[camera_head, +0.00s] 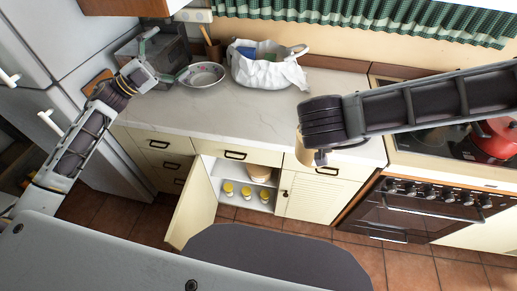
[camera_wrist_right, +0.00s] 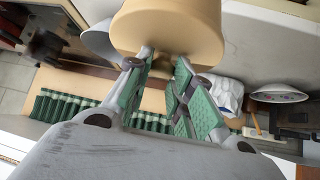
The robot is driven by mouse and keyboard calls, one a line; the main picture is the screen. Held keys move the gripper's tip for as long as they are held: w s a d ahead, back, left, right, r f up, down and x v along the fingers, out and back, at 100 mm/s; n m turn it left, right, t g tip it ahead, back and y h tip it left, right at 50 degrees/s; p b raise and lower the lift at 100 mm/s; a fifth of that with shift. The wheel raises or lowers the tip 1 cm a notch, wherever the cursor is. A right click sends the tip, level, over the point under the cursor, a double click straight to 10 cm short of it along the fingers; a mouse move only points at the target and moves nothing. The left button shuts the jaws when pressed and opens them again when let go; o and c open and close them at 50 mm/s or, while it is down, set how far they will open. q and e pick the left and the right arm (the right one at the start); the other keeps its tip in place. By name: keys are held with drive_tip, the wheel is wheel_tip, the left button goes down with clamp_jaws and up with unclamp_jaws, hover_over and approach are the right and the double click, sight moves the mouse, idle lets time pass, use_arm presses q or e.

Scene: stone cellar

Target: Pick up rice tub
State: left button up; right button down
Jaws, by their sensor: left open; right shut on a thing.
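A beige, rounded tub (camera_wrist_right: 168,28), which I take to be the rice tub, is at the top of the right wrist view. My right gripper (camera_wrist_right: 160,62), with green pads, is shut on it. In the head view, my right wrist hides most of the tub; a small beige part (camera_head: 306,152) shows below it, in front of the counter's edge. No label shows. My left gripper (camera_head: 158,57) is open and empty at the upper left, near a dark clear-sided box (camera_head: 172,48) on the counter.
A cabinet door (camera_head: 193,205) stands open. Several yellow-topped jars (camera_head: 228,188) and another beige container (camera_head: 259,173) are inside. A bowl (camera_head: 202,74) and a white bag (camera_head: 265,75) stand on the counter (camera_head: 235,115), clear in the middle. A red pot (camera_head: 495,138) is on the stove.

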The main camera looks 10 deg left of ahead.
use_arm(q)
drive_tip(key=s+d+f+m+g, duration=0.5)
drive_tip(key=d+f, duration=0.5)
drive_tip(key=d, duration=0.5)
drive_tip(key=m+g, duration=0.3)
drive_tip(key=g, duration=0.1)
approach(297, 148)
drive_tip(key=a, duration=0.1)
drive_tip(key=shift+s+a+r+y, duration=0.1)
drive_tip(key=shift+s+r+y, duration=0.2)
drive_tip(key=shift+x, duration=6)
drive_tip(key=shift+r, duration=0.1)
drive_tip(key=c, duration=1.1)
drive_tip(key=shift+c, duration=0.5)
use_arm(e)
drive_tip(key=c, duration=1.2)
unclamp_jaws()
use_arm(q)
drive_tip(key=shift+c, duration=0.2)
use_arm(e)
drive_tip(key=shift+o, duration=0.2)
